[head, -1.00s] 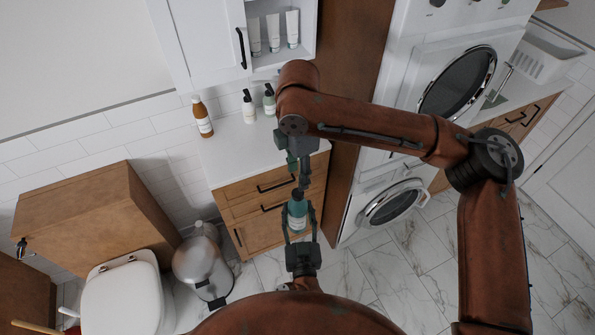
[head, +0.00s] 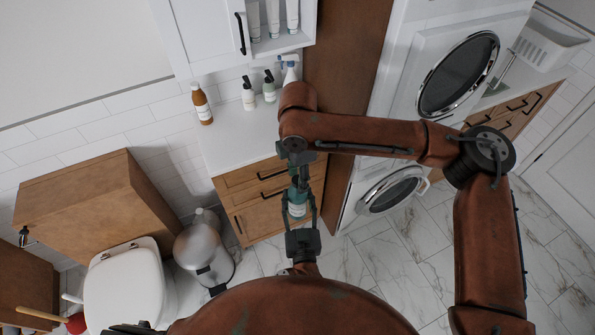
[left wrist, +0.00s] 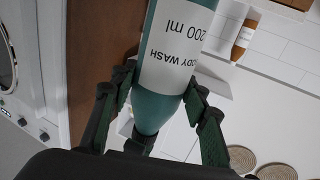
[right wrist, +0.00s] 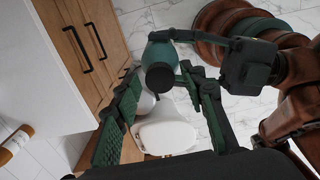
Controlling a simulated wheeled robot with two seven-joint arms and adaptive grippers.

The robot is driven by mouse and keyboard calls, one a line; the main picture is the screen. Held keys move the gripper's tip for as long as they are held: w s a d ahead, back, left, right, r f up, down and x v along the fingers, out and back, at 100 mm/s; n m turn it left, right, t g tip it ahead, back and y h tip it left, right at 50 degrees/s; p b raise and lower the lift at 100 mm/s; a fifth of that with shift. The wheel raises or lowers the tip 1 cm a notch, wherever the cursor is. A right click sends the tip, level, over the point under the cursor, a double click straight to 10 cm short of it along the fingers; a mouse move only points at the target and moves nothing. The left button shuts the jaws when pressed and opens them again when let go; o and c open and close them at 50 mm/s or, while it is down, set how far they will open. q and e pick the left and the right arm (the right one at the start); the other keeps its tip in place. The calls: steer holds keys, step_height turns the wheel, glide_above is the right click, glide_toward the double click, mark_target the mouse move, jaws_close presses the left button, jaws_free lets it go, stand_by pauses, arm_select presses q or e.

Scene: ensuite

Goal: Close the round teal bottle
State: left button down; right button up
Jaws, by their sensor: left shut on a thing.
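The round teal bottle (head: 297,206) is upright in front of the drawer cabinet, with my left gripper (head: 299,201) shut around it. In the left wrist view the bottle (left wrist: 160,105) has a white "body wash 200 ml" label and sits between the fingers. My right gripper (head: 300,176) is just above the bottle, pointing down. In the right wrist view its fingers (right wrist: 158,72) are apart, on either side of the bottle's dark round top (right wrist: 160,78). I cannot tell whether that dark end is a cap or the neck, nor whether the fingers touch it.
The white counter (head: 235,145) carries an amber bottle (head: 202,104), a white pump bottle (head: 248,95), a green pump bottle (head: 269,88) and a white spray bottle (head: 290,74). Wooden drawers (head: 262,190) stand close behind the held bottle. A metal bin (head: 203,255) and toilet (head: 125,285) are left.

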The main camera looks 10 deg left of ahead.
steer(key=shift+c, duration=0.2)
jaws_close()
stand_by(0.3)
steer(key=shift+o, duration=1.1)
jaws_free()
step_height(320, 180, up, 12)
